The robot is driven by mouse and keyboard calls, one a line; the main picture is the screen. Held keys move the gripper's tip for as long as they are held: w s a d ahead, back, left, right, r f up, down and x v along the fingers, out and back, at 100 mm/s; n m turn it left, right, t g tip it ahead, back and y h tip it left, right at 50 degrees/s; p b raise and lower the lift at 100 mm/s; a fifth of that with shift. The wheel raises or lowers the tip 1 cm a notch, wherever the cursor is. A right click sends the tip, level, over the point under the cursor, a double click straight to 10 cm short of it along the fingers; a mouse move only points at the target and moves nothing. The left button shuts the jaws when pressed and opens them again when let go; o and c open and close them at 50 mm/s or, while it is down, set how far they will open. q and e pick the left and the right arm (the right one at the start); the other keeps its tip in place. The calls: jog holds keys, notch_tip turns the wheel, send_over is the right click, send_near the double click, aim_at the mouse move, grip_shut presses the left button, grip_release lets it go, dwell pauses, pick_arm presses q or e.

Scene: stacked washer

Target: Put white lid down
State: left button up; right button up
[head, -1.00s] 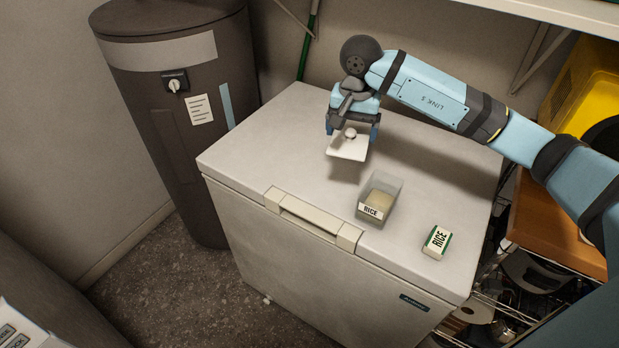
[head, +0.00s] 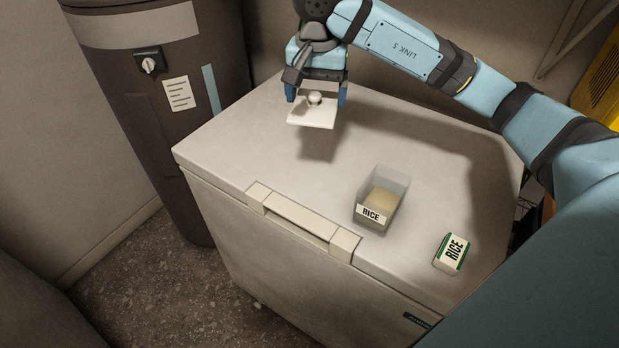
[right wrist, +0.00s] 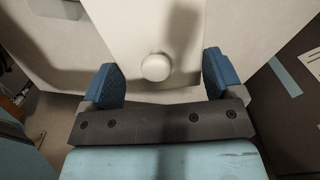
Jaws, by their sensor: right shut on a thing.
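The white lid (head: 311,116) is a flat square plate with a round knob on top. It is in my right gripper (head: 316,95), above the back left part of the chest freezer top (head: 235,140), with a shadow on the freezer below it. In the right wrist view the knob (right wrist: 155,68) shows between the two blue fingers of my right gripper (right wrist: 163,82), which stand at either side of the lid. An open clear container labelled RICE (head: 370,213) stands on the freezer, to the right of and nearer than the lid. My left gripper is not in view.
A small white and green RICE packet (head: 452,252) lies near the freezer's front right. A dark grey cylindrical tank (head: 165,120) stands left of the freezer. A yellow thing (head: 601,85) shows at the right edge. The freezer top's left part is clear.

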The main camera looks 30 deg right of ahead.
aim_at(315, 176)
notch_tip(315, 176, down, 20)
jog(key=shift+r+b, duration=0.25)
jog(key=shift+b, duration=0.3)
jog(key=shift+s+f, duration=0.1)
jog(key=o, duration=0.5)
jog(key=shift+f, duration=0.1)
jog(key=shift+c, duration=0.2)
jog(key=shift+o, duration=1.1)
notch_tip(315, 176, up, 12)
jog(key=shift+r, duration=0.25)
